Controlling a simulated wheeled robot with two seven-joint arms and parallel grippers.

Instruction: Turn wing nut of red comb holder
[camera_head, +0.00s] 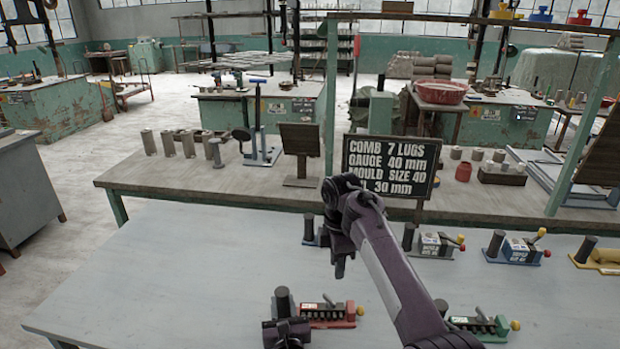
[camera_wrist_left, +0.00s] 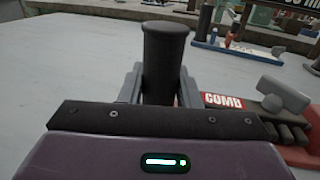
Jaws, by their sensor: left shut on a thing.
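The red comb holder (camera_head: 350,318) stands near the front of the near table, with a dark upright post at its left end, a dark toothed comb and an orange knob at its right end. My left gripper (camera_head: 286,322) is shut on the dark post (camera_wrist_left: 164,55), one finger on each side. My right gripper (camera_head: 340,266) hangs above the table behind the red holder, apart from it; its jaws are unclear.
A green comb holder (camera_head: 484,325) is to the right. A black sign (camera_head: 390,166) stands behind. The table's left side is clear.

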